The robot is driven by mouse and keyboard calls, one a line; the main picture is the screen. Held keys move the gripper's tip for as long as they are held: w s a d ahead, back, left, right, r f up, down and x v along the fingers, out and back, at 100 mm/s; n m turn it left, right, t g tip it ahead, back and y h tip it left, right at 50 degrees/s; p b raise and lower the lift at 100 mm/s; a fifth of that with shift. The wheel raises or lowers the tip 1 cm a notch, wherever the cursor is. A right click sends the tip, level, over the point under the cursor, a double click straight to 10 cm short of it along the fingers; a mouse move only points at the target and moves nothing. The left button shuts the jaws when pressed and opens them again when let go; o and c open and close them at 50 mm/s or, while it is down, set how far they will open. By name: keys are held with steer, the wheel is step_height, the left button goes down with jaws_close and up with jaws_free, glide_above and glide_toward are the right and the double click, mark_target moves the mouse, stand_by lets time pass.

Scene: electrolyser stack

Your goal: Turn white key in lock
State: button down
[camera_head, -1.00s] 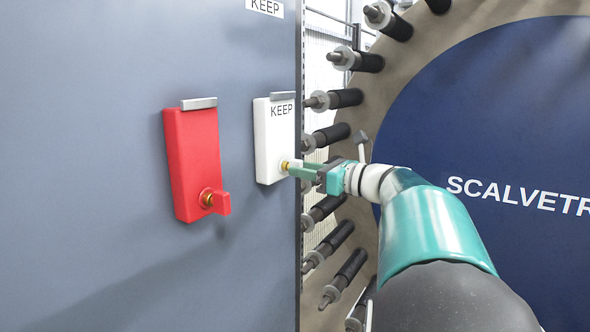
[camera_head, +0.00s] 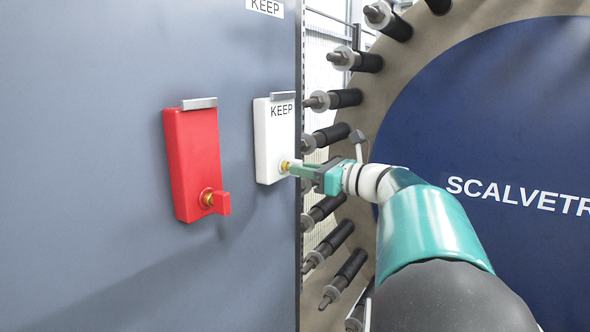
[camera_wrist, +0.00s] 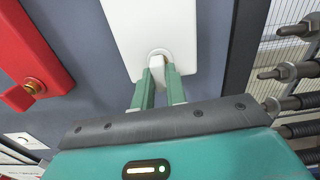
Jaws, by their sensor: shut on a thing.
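The white lock box (camera_head: 268,132), marked KEEP, is mounted on the grey cabinet panel near its right edge. A brass lock barrel (camera_head: 285,166) sits low on its face. My gripper (camera_head: 298,169) reaches in from the right, its fingertips at this lock. In the wrist view my gripper's two green fingers (camera_wrist: 158,85) are close together around the white key (camera_wrist: 159,55), which shows between and just beyond the tips at the white box (camera_wrist: 150,25). Most of the key is hidden by the fingers, so its exact angle cannot be told.
A red lock box (camera_head: 191,150) with a red key (camera_head: 222,203) is left of the white one and also shows in the wrist view (camera_wrist: 30,55). To the right, several black-sleeved bolts (camera_head: 340,98) ring the large blue end plate (camera_head: 500,130), close beside my arm.

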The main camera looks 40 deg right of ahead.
steer(key=n, duration=0.3)
steer(key=shift+n, duration=1.7)
steer(key=n, duration=0.3)
steer(key=shift+n, duration=0.3)
